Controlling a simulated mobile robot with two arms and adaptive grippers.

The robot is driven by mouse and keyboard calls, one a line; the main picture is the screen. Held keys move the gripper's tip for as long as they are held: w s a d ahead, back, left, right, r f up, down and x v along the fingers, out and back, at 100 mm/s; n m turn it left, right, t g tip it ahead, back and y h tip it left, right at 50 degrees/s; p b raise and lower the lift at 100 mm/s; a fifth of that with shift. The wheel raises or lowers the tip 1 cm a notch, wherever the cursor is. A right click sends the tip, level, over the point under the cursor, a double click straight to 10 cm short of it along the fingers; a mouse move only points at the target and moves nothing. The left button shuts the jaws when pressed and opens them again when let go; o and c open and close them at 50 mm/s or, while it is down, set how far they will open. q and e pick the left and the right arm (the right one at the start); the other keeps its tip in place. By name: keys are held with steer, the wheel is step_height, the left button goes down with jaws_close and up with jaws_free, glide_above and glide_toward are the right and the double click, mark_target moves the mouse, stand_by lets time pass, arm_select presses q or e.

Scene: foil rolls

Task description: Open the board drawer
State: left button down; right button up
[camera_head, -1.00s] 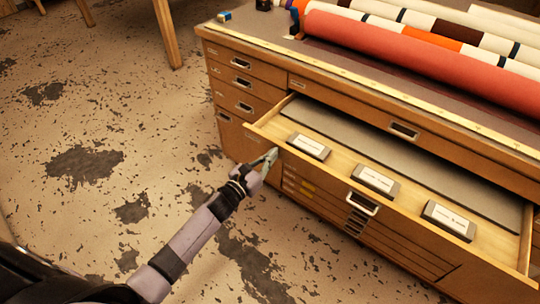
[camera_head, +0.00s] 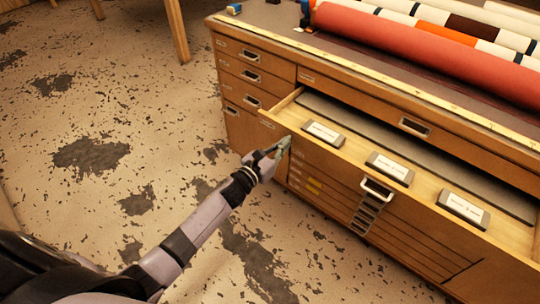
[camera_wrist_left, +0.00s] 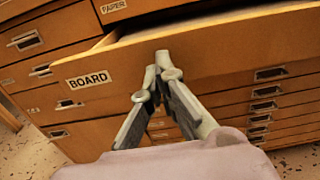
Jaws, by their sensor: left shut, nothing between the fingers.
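The board drawer (camera_head: 330,160) stands pulled out of the wooden cabinet. Its front carries a BOARD label (camera_wrist_left: 88,80) and a metal handle (camera_head: 376,190). My left gripper (camera_head: 285,143) is at the left part of the drawer's front, left of the handle and not on it. In the left wrist view its shut, empty fingertips (camera_wrist_left: 162,66) are against or very close to the front, right of the label. I cannot tell if they touch. My right gripper is not in view.
Three labelled blocks (camera_head: 323,134) and a grey sheet lie in the drawer. A PAPER drawer (camera_wrist_left: 112,7) is above it. Small drawers (camera_head: 250,78) are on the left and shallow ones below. Red and patterned rolls (camera_head: 430,55) lie on top. The floor at left is open.

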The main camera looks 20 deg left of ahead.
arm_select(q)
steer(key=v, duration=1.2)
steer(key=s+a+f+n+g+y+p, duration=0.15)
steer(key=s+f+n, duration=0.25)
steer(key=f+n, duration=0.4)
steer(key=s+a+f+n+g+y, duration=0.1)
steer(key=s+f+n+g+y, duration=0.25)
steer(key=f, duration=0.75)
steer(key=s+a+f+n+g, duration=0.1)
steer(key=s+f+n+g, duration=0.1)
steer(key=s+f+n, duration=0.5)
steer(key=s+d+f+n+g, duration=0.1)
steer(key=s+f+n+g, duration=0.2)
steer(key=s+f+n, duration=0.3)
steer(key=s+d+f+n+g+p, duration=0.1)
steer(key=s+f+n+g, duration=0.2)
steer(key=s, duration=1)
steer(key=s+d+f+n+g, duration=0.1)
steer(key=s+f+n+g, duration=0.2)
steer(key=s+f+n, duration=0.5)
steer(key=shift+s+f+n+y+p, duration=0.3)
steer(key=shift+s+f+n+p, duration=0.1)
steer(key=shift+s+n, duration=0.6)
